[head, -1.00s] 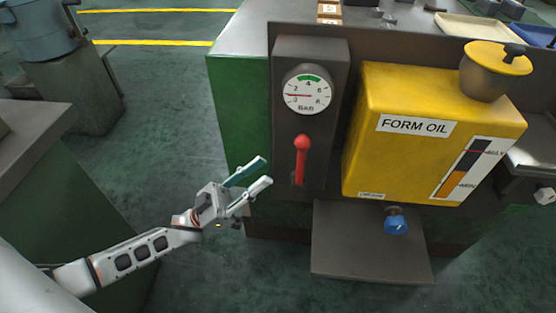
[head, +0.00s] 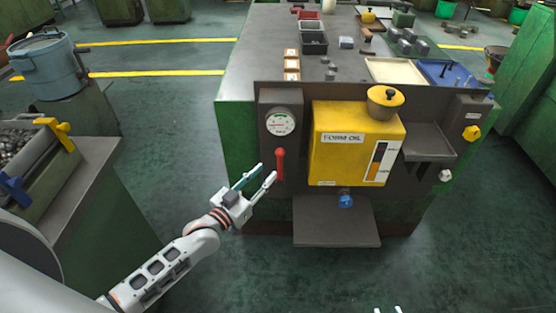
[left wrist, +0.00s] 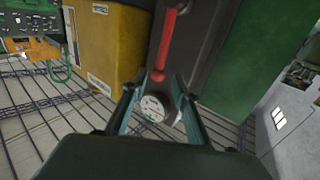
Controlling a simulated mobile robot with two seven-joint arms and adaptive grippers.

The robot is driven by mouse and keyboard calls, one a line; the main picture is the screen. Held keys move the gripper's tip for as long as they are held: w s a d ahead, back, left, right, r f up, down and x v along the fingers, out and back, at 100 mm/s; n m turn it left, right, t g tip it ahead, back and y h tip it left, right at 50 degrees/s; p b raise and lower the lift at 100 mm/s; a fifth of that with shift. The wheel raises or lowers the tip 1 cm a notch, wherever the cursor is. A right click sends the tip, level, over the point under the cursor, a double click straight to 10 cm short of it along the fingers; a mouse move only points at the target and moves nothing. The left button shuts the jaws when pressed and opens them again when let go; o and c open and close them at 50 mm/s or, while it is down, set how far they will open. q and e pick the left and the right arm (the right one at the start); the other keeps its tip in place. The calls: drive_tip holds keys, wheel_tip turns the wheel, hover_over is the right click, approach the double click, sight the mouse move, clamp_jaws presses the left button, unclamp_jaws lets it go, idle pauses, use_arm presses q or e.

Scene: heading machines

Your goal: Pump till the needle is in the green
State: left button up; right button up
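The round pressure gauge (head: 281,122) is on a dark panel (head: 298,103) at the front of the green machine. Its needle points left, outside the green arc at the top of the dial. Below it the red pump lever (head: 280,162) stands with its knob up. My left gripper (head: 266,171) is open and empty, just left of the lever's lower part. In the left wrist view its fingers (left wrist: 155,100) are spread, with the gauge (left wrist: 152,108) and the red lever (left wrist: 165,45) beyond them.
The yellow form oil tank (head: 345,145) stands right of the gauge panel, with a blue valve knob (head: 346,201) under it and a grey shelf (head: 336,222) below. A grey-topped bench (head: 95,180) stands at left. Open floor lies between the bench and the machine.

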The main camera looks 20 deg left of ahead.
sight(279, 161)
use_arm(q)
drive_tip(key=x, duration=0.5)
drive_tip(key=b+x, duration=0.1)
drive_tip(key=x, duration=0.1)
drive_tip(key=shift+w+d+f, duration=0.15)
drive_tip(key=shift+w+f, duration=0.2)
drive_tip(key=shift+c, duration=0.5)
clamp_jaws()
